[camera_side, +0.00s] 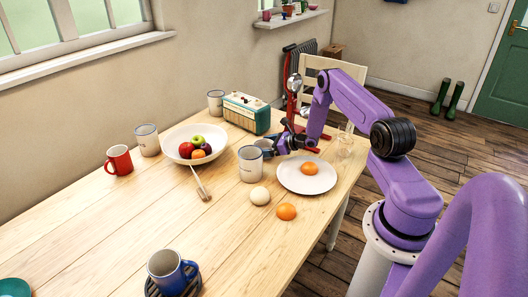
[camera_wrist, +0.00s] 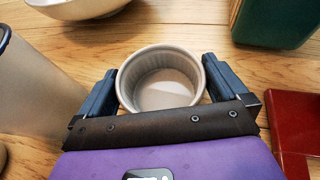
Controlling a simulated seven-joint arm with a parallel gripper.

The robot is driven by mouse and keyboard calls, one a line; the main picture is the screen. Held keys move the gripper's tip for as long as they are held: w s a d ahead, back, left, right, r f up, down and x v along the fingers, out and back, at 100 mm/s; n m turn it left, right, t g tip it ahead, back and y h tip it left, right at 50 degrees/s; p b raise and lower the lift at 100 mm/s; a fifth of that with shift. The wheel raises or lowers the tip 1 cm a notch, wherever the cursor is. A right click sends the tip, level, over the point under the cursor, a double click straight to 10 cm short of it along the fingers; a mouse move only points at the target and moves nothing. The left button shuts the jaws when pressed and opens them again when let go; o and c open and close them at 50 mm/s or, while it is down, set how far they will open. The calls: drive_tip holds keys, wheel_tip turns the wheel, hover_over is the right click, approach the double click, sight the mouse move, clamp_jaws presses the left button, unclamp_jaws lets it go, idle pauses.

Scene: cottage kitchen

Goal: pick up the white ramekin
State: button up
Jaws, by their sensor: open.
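The white ramekin (camera_wrist: 165,88) is upright on the wooden table, with its empty inside showing in the wrist view. My gripper (camera_wrist: 160,78) is open, with one dark finger on each side of the ramekin. The right finger lies very close to its wall; I cannot tell whether either finger touches it. In the side view the ramekin (camera_side: 264,144) is partly hidden behind a pale canister and my gripper (camera_side: 275,146). My gripper is low, near table height there.
The pale canister (camera_side: 251,164) stands close beside the ramekin. A white plate (camera_side: 306,184) holding an orange item, a fruit bowl (camera_side: 170,142), a green radio (camera_side: 246,113) and a red stand (camera_wrist: 293,110) are nearby.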

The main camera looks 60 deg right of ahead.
drive_tip(key=shift+w+a+f, duration=0.1)
drive_tip(key=shift+w+f, duration=0.05)
drive_tip(key=shift+w, duration=0.2)
drive_tip(key=c, duration=0.8)
